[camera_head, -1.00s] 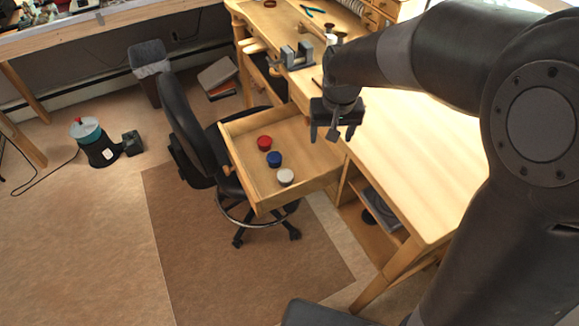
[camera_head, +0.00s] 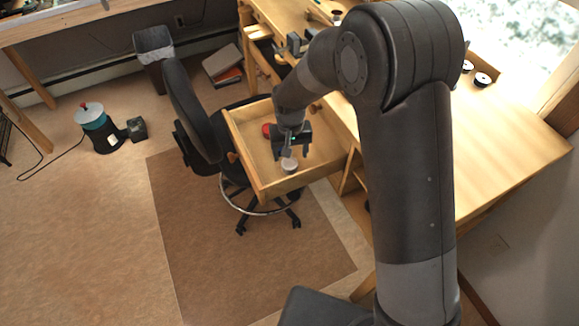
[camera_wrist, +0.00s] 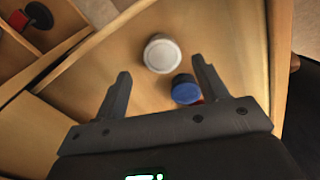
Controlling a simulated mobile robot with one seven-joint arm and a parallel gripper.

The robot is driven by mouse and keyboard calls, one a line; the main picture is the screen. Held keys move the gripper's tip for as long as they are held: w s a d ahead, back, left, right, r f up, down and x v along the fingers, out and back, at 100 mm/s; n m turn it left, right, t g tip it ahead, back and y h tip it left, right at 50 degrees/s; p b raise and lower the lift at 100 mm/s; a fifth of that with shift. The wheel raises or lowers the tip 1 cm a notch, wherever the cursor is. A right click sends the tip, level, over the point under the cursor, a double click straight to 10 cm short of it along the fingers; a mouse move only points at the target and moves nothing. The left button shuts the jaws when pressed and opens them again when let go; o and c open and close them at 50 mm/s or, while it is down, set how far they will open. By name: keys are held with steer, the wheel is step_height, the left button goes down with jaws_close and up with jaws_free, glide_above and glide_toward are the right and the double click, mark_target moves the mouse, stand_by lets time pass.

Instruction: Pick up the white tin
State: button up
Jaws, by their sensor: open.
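The white tin (camera_head: 289,165) stands in the open drawer (camera_head: 262,187), near its front. In the wrist view the white tin (camera_wrist: 162,54) shows from above, just beyond the fingertips and about midway between them. My gripper (camera_head: 291,155) is over the drawer, open and empty, with the tin close by its tips. It also shows in the wrist view (camera_wrist: 160,68). A blue tin (camera_wrist: 186,89) lies next to the right finger.
The drawer walls rise close around the tins. The wooden bench (camera_head: 490,130) is to the right. A black office chair (camera_head: 192,112) stands at the drawer's left, on a brown mat (camera_head: 215,270).

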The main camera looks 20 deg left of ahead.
mark_target(289, 162)
steer(key=shift+w+a+f, duration=0.1)
steer(key=shift+a+f, duration=0.05)
steer(key=shift+f, duration=1.2)
steer(key=shift+w+a+f, duration=0.1)
steer(key=shift+f, duration=1.2)
steer(key=shift+c, duration=0.5)
steer(key=c, duration=0.8)
